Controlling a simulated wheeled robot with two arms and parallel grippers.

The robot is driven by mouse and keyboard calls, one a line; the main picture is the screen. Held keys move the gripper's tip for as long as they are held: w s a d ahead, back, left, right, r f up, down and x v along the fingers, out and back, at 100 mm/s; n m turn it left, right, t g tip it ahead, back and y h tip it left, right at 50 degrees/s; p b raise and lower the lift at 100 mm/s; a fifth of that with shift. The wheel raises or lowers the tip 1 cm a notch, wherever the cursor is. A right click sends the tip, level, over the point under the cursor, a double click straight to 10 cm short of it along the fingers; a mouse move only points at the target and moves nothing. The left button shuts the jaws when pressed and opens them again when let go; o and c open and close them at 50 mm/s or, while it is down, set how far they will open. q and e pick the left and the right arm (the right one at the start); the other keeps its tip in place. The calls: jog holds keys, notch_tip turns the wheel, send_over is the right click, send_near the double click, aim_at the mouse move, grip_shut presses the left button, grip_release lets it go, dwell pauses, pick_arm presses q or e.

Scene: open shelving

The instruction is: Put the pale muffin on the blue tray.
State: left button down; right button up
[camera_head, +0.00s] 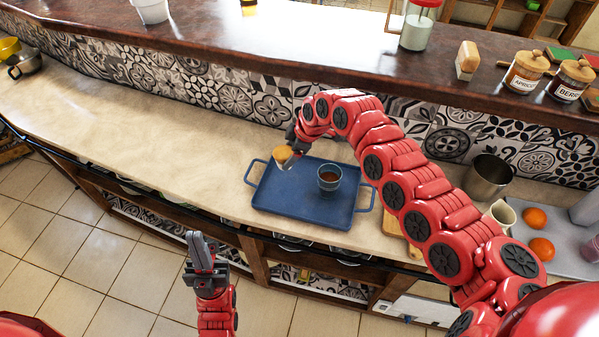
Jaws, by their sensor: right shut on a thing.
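The pale muffin (283,154), with a golden top and a light wrapper, is in my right gripper (289,150), which is shut on it. It shows at the upper left corner of the blue tray (283,205); I cannot tell whether it touches the tray. The tray has a handle at each side and lies on the beige counter. A glass cup with brown liquid (329,178) stands on the tray, right of the muffin. My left gripper (201,242) is empty, low in front of the counter over the tiled floor; its finger gap is unclear.
Right of the tray are a wooden board (391,222), a metal cup (487,178), a cream pitcher (499,214) and two oranges (537,217). The counter (150,130) left of the tray is clear. Jars (526,72) stand on the raised dark ledge (300,50) behind.

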jog(key=f+p, duration=0.1)
jog(key=f, duration=0.1)
jog(key=s+f, duration=0.1)
jog(key=f, duration=0.1)
jog(key=shift+p, duration=0.4)
jog(key=f, duration=0.2)
jog(key=f+p, duration=0.1)
jog(key=f, duration=0.1)
jog(key=shift+w, duration=0.3)
jog(key=shift+f, duration=0.2)
jog(key=shift+f, duration=0.2)
jog(key=o, duration=1.2)
jog(key=shift+o, duration=0.2)
jog(key=shift+r, duration=0.1)
